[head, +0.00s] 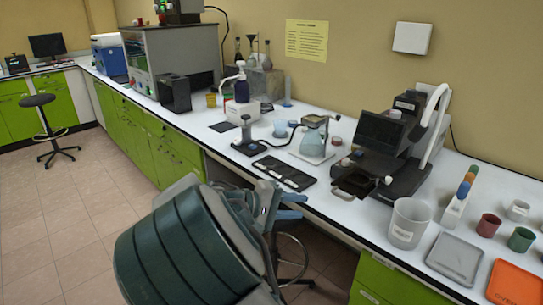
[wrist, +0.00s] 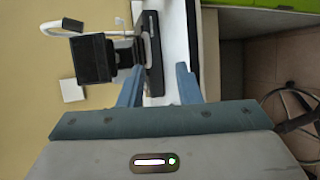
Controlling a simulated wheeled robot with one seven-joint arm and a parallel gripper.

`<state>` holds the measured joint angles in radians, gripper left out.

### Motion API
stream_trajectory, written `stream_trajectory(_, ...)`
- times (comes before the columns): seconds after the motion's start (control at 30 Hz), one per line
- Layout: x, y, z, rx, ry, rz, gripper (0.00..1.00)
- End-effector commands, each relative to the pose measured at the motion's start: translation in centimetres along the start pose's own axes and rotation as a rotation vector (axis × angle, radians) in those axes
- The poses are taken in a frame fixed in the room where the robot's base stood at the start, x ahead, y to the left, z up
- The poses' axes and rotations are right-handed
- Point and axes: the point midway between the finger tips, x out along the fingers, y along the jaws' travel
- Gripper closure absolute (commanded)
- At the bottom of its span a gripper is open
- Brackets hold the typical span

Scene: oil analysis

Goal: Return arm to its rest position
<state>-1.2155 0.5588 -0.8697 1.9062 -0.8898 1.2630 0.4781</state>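My arm reaches up from the bottom of the head view, its large dark green link in front. My gripper (head: 290,205) is past that link, by the front edge of the white bench (head: 338,213). In the wrist view my gripper (wrist: 159,80) shows two blue fingers spread apart with nothing between them. That view is turned on its side. A dark instrument (wrist: 92,58) with a white curved arm shows beyond the fingers.
On the bench stand the dark instrument (head: 387,140), a black tray with tools (head: 284,173), a flask (head: 314,140), a white beaker (head: 408,222) and an orange tray (head: 515,283). A stool (head: 290,255) stands under the bench.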

Motion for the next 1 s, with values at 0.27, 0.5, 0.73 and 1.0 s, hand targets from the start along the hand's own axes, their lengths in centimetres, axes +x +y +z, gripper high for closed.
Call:
stream_trajectory(0.27, 5.3, -1.6, 6.9, 0.005, -0.116, -0.484, 0.69)
stream_trajectory(0.5, 4.7, -1.6, 12.7, 0.097, -0.109, -0.851, 0.69)
stream_trajectory(0.73, 2.1, 0.2, 17.5, 0.246, -0.034, -1.093, 0.69)
stream_trajectory(1.0, -0.9, 2.2, 21.5, 0.431, 0.076, -1.212, 0.69)
